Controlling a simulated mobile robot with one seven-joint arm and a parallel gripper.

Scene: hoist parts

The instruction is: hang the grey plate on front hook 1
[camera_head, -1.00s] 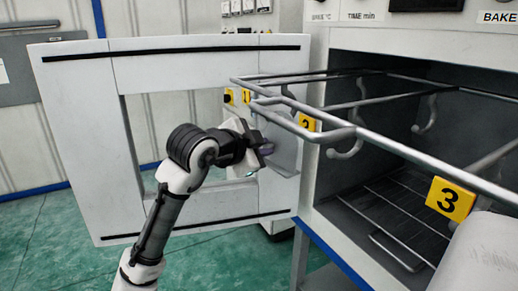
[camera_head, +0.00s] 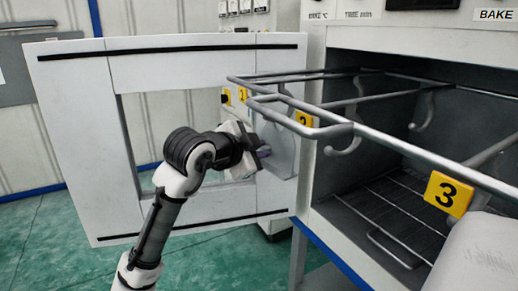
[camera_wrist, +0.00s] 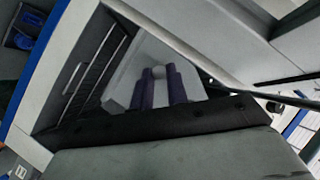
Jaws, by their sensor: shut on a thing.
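My gripper (camera_head: 264,150) is shut on the grey plate (camera_head: 282,152), just below the front of the rack and left of the oven opening. In the wrist view the purple fingers (camera_wrist: 161,88) lie against the pale plate (camera_wrist: 128,85). The yellow tag 1 (camera_head: 242,95) marks front hook 1 at the rack's far left corner, above and left of the plate. Hook 1 itself is hard to make out behind the rails. The plate is apart from the tag; whether it touches any hook cannot be told.
The grey rack (camera_head: 380,142) juts from the open oven (camera_head: 375,205). Tag 2 (camera_head: 303,118) has a hook beside it, near the plate; tag 3 (camera_head: 447,195) is nearer and right. The open white door (camera_head: 75,140) stands behind my arm. A pale object (camera_head: 480,255) fills the lower right.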

